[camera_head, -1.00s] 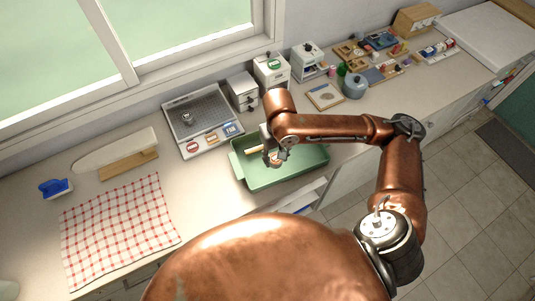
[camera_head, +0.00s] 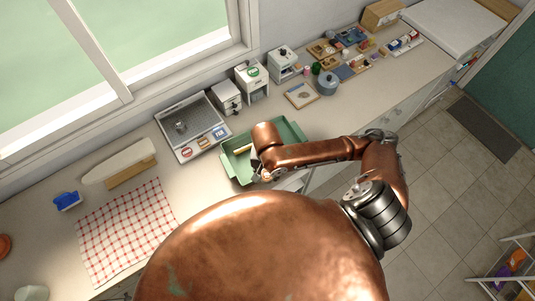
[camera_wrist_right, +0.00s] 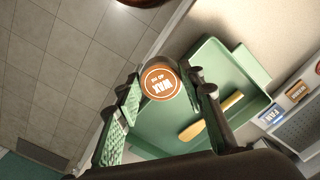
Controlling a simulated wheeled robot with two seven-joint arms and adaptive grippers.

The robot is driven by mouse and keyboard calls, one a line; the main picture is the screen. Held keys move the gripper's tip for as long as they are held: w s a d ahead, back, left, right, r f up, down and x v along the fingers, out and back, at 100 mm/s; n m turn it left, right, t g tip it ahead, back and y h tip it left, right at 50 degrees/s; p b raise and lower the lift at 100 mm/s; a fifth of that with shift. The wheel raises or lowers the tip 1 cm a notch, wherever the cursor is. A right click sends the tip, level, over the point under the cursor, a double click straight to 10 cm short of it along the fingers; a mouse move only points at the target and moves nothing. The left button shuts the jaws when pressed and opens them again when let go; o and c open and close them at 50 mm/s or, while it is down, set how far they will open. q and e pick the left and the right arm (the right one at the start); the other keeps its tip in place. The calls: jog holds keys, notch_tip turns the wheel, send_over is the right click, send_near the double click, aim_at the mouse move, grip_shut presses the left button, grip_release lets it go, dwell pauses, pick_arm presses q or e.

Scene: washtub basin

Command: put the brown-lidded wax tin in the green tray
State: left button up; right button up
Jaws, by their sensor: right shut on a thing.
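The wax tin (camera_wrist_right: 160,83) shows its round brown lid with "WAX" lettering in the right wrist view. My right gripper (camera_wrist_right: 166,90) is shut on it, with a finger on either side. In the head view the right gripper (camera_head: 265,175) is at the near side of the green tray (camera_head: 231,168), and my arm hides much of both. In the wrist view the tin overlaps the edge of the tray (camera_wrist_right: 225,62); its height above the tray is hard to tell. My left gripper is not in view.
A wooden-handled item (camera_wrist_right: 211,117) lies in the tray. A checked cloth (camera_head: 125,230) lies farther left. Small white dispensers (camera_head: 252,82) stand behind, by the wall.

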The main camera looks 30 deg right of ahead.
jog(key=w+d+f, duration=0.2)
jog(key=w, duration=0.1)
jog(key=w+d+f, duration=0.2)
jog(key=w+f, duration=0.1)
jog(key=w+d+f, duration=0.3)
jog(key=shift+w+f+p, duration=0.25)
jog(key=shift+w+p, duration=0.05)
jog(key=shift+w, duration=0.1)
jog(key=shift+w+d+f, duration=0.25)
jog(key=shift+w+f, duration=0.05)
jog(key=shift+f, duration=0.2)
pick_arm(q)
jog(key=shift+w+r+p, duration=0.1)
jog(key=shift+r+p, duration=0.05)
jog(key=shift+p, duration=0.2)
pick_arm(e)
jog(key=shift+f, duration=1.55)
jog(key=o, duration=1.2)
jog(key=shift+f, duration=0.1)
jog(key=shift+c, duration=0.2)
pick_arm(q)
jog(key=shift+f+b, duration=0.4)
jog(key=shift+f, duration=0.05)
pick_arm(e)
notch_tip(320, 180, up, 12)
